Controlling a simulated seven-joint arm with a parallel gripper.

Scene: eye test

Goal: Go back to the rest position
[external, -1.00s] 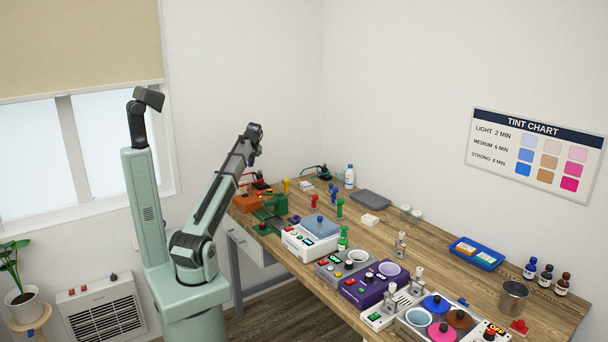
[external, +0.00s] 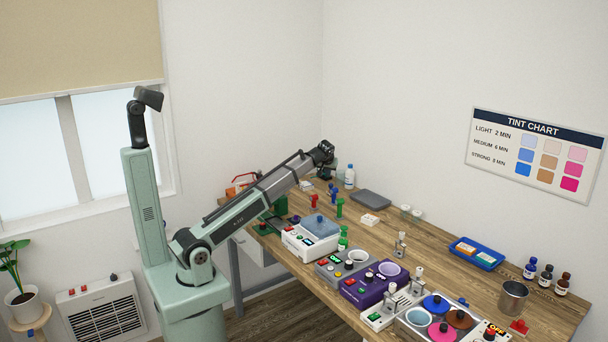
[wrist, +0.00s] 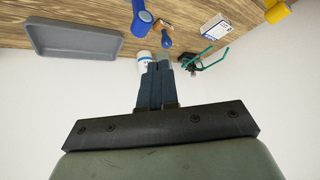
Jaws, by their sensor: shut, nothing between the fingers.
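My gripper (external: 331,177) hangs at the end of my extended arm, over the far end of the wooden bench (external: 455,268). In the wrist view its two dark fingers (wrist: 157,70) are together, with nothing seen between them. A white bottle with a blue cap (external: 350,177) stands just right of the gripper in the external view. In the wrist view a white object (wrist: 143,57) is partly hidden behind the fingers.
A grey tray (external: 371,198) lies right of the gripper; it also shows in the wrist view (wrist: 72,42). A green wire stand (wrist: 207,60) is near the fingers. Several coloured-handled tools and devices crowd the bench front. A blue tray (external: 477,254) lies farther right.

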